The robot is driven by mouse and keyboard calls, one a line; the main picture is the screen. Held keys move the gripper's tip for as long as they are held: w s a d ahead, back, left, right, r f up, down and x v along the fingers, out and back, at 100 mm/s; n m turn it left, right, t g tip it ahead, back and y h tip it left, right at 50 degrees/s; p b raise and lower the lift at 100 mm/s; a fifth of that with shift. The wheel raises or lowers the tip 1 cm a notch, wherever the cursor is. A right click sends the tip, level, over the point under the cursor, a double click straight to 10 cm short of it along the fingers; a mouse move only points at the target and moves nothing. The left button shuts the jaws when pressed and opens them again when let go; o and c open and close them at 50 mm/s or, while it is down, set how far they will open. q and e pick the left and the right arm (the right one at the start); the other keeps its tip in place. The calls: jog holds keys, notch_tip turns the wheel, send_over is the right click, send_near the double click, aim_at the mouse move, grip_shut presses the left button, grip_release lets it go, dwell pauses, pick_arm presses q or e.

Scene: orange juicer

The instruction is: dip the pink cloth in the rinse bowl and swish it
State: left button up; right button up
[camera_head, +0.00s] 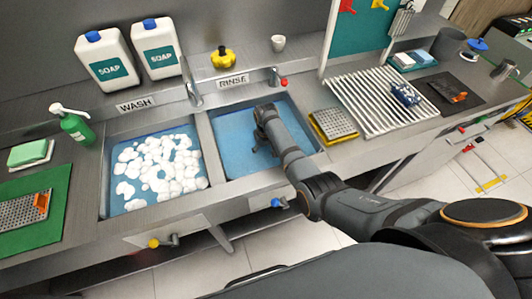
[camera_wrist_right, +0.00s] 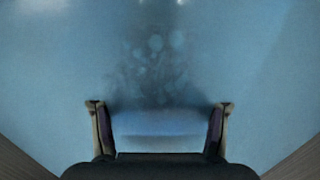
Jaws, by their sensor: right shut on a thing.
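The rinse bowl (camera_head: 289,168) is the right-hand sink basin, under the RINSE sign (camera_head: 233,81), and holds blue water. My right gripper (camera_head: 258,146) reaches down into it. In the right wrist view, my right gripper (camera_wrist_right: 160,118) has its two fingers apart, with a pale bluish thing (camera_wrist_right: 160,123) between them. It looks underwater, and its true colour cannot be told. No clearly pink cloth shows in either view. My left gripper is not in view.
The wash basin (camera_head: 143,206) with white foam lies left of the rinse bowl, past a divider. A tap (camera_head: 275,78) stands behind. A yellow-edged perforated plate (camera_head: 335,124) and a white drying rack (camera_head: 372,103) are to the right. Soap jugs (camera_head: 108,60) stand at back left.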

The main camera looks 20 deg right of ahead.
jog(key=shift+d, duration=0.1)
jog(key=shift+d, duration=1)
jog(key=shift+a+p, duration=0.5)
jog(key=shift+a, duration=1.75)
jog(key=shift+d+p, duration=0.5)
jog(key=shift+d, duration=1.8)
notch_tip(320, 180, up, 16)
jog(key=p, duration=1.2)
